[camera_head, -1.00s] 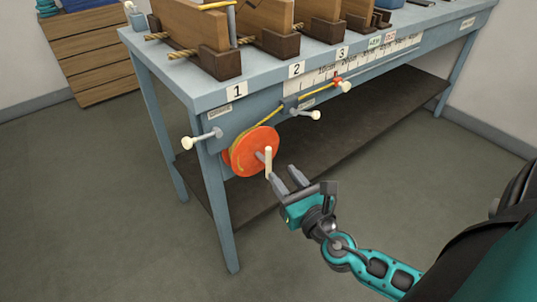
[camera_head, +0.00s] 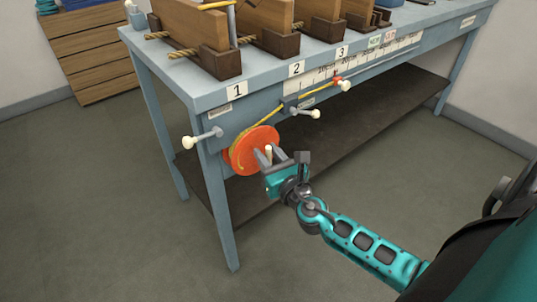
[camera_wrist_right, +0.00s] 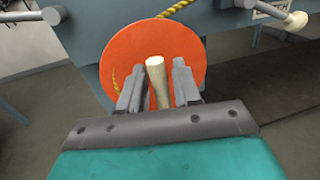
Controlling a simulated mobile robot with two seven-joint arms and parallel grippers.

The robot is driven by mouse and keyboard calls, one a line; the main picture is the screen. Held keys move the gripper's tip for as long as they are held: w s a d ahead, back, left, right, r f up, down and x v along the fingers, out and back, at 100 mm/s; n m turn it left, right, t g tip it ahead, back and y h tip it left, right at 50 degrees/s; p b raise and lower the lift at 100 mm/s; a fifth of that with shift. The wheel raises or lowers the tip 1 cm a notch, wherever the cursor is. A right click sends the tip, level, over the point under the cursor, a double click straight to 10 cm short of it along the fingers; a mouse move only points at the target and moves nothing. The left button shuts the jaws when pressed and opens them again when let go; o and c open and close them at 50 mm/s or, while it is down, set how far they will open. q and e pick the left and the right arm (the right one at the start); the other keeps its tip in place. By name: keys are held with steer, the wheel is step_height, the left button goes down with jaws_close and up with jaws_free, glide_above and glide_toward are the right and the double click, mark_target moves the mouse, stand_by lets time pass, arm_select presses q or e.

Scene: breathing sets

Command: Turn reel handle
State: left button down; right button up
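The orange reel (camera_head: 246,153) is mounted on the front of the blue-grey bench, below the label 1, with a yellow rope running from it. It fills the middle of the right wrist view (camera_wrist_right: 129,53). Its pale handle (camera_wrist_right: 157,78) sticks out towards me; in the head view the handle (camera_head: 268,151) shows between my fingers. My right gripper (camera_head: 270,156) is open, with one finger on each side of the handle. In the right wrist view a gap shows between the handle and each finger (camera_wrist_right: 157,84). My left gripper is not in view.
The bench (camera_head: 210,98) carries several wooden blocks in dark holders. White-knobbed pegs (camera_head: 188,142) stick out from its front near the reel. A dark lower shelf (camera_head: 330,135) lies behind my right gripper. The floor in front is clear.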

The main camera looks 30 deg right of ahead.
jaws_close()
steer(key=shift+d+r+m+p, duration=0.15)
steer(key=shift+m+p, duration=0.1)
steer(key=shift+m, duration=0.3)
steer(key=shift+d+f+m+p, duration=0.1)
steer(key=shift+m+p, duration=0.1)
steer(key=shift+m, duration=0.35)
steer(key=shift+d+m+g, duration=0.25)
steer(key=shift+m+g, duration=0.05)
steer(key=shift+m, duration=0.8)
steer(key=shift+o, duration=0.9)
jaws_free()
steer(key=s+a+b, duration=0.1)
steer(key=s, duration=1.1)
steer(key=shift+s+a+r+b, duration=0.15)
steer(key=shift+s+r+b, duration=0.2)
steer(key=shift+s+b, duration=0.05)
